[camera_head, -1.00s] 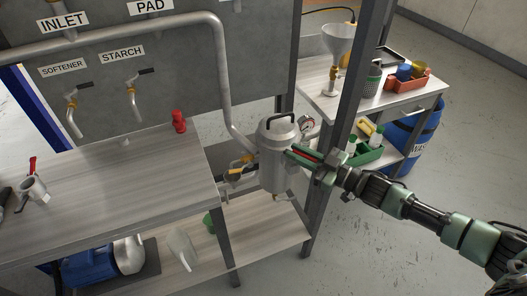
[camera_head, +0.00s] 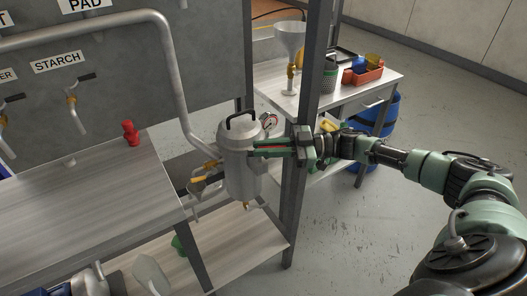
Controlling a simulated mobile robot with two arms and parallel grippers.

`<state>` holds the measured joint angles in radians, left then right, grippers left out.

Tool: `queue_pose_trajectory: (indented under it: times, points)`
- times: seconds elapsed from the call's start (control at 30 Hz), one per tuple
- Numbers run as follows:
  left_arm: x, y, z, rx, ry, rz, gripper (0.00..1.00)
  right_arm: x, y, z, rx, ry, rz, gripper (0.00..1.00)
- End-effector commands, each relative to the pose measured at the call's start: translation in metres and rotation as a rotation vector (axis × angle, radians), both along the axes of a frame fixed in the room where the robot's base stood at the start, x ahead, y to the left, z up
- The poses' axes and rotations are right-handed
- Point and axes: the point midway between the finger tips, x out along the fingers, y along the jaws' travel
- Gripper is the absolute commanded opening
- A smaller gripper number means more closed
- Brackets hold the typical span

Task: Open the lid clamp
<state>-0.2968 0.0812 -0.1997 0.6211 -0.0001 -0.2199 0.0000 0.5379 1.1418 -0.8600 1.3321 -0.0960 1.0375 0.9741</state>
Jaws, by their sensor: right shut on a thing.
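The metal filter canister (camera_head: 242,178) stands upright beside the right end of the bench, with a black handle (camera_head: 242,119) on its lid (camera_head: 240,135). My right gripper (camera_head: 262,151) reaches in from the right at the canister's upper side, just below the lid. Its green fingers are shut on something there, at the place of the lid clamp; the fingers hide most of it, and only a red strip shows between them. The lid sits on the canister. My left gripper is not in view.
A grey post (camera_head: 304,130) stands just behind and right of the canister, close to my right gripper. A pressure gauge (camera_head: 268,121) sits behind the canister. A yellow-handled valve (camera_head: 203,179) is on its left. The bench (camera_head: 90,205) carries a red object (camera_head: 131,133). A side table (camera_head: 330,98) stands behind.

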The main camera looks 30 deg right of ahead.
Motion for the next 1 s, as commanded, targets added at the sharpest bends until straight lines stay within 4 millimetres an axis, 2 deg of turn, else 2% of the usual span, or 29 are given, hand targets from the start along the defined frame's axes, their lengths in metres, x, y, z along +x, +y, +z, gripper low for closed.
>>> queue_pose_trajectory:
  times: [0.3, 0.33, 0.4, 0.77, 1.0]
  points:
    - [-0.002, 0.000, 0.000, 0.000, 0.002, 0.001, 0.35, 0.002, -0.002, 0.001, -0.002, -0.002, -0.005, 0.00]
    - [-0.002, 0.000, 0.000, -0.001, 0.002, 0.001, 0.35, 0.002, -0.002, 0.001, -0.002, -0.002, -0.005, 0.16]
    - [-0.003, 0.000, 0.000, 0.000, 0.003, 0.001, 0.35, 0.001, -0.002, 0.001, -0.002, -0.002, -0.005, 0.35]
    - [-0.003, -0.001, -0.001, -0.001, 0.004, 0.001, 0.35, -0.001, -0.003, -0.001, -0.002, 0.001, -0.001, 0.35]
    - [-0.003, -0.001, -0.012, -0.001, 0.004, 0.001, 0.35, -0.017, -0.035, -0.004, -0.005, 0.002, -0.005, 0.35]
